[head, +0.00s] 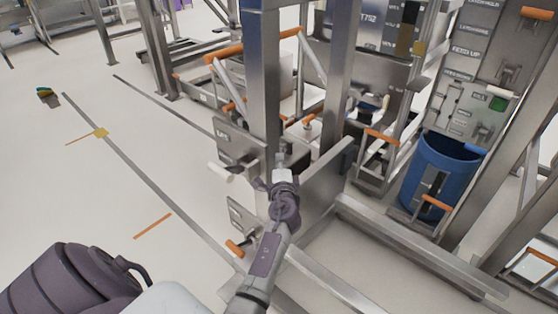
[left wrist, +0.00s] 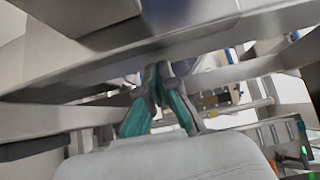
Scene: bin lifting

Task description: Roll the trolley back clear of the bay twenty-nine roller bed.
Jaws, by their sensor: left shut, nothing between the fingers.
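My left gripper (head: 281,160) is at the end of the arm in the middle of the head view, beside a thick steel post and the grey plates at its foot. In the left wrist view its teal-lined fingers (left wrist: 163,72) come together at the tips, shut and empty, close under a grey metal beam. An orange-handled frame (head: 252,46), perhaps the trolley, stands behind the post, partly hidden by it. I cannot tell which bay is number twenty-nine; low grey rails (head: 405,243) at the right may belong to its roller bed. My right gripper is out of view.
A blue bin (head: 442,172) stands at the right among steel posts and orange-handled bars. Labelled panels (head: 470,95) rise behind it. A white-tipped lever (head: 220,172) juts out left of my gripper. Open pale floor (head: 90,190) with grey and orange lines spreads at the left.

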